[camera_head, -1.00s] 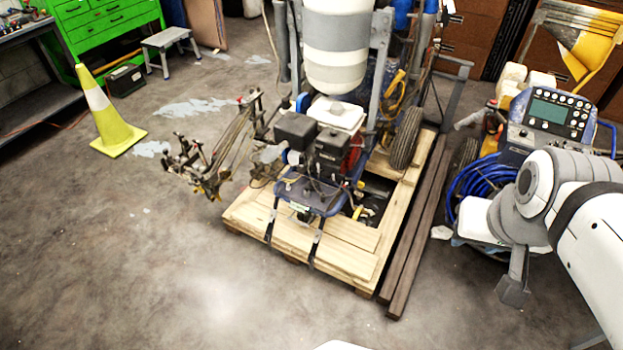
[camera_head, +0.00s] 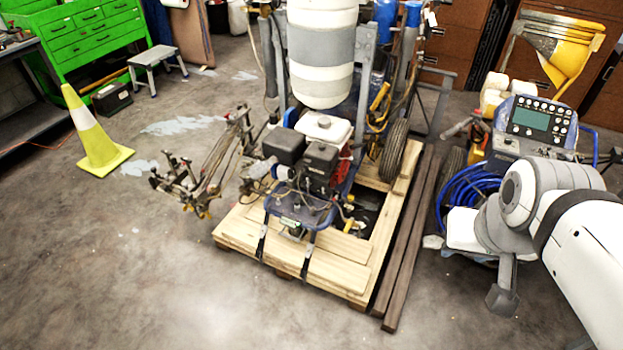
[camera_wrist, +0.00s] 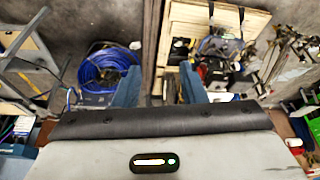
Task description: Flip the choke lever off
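The line striper's engine (camera_head: 318,165), black and white with a red part on its right, sits on the machine on a wooden pallet. It also shows, upside down, in the wrist view (camera_wrist: 222,72). The choke lever is too small to make out in either view. My gripper (camera_head: 503,300) hangs at the right of the head view, right of the pallet and well away from the engine. In the wrist view its two blue-grey fingers (camera_wrist: 159,75) stand wide apart with nothing between them, so it is open and empty.
A control panel (camera_head: 538,120) and coiled blue hose (camera_head: 472,195) stand behind my arm. Dark beams (camera_head: 408,245) lie along the pallet's right side. A black wheel (camera_head: 393,152) stands right of the engine. A yellow cone (camera_head: 97,140) stands left. The front floor is clear.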

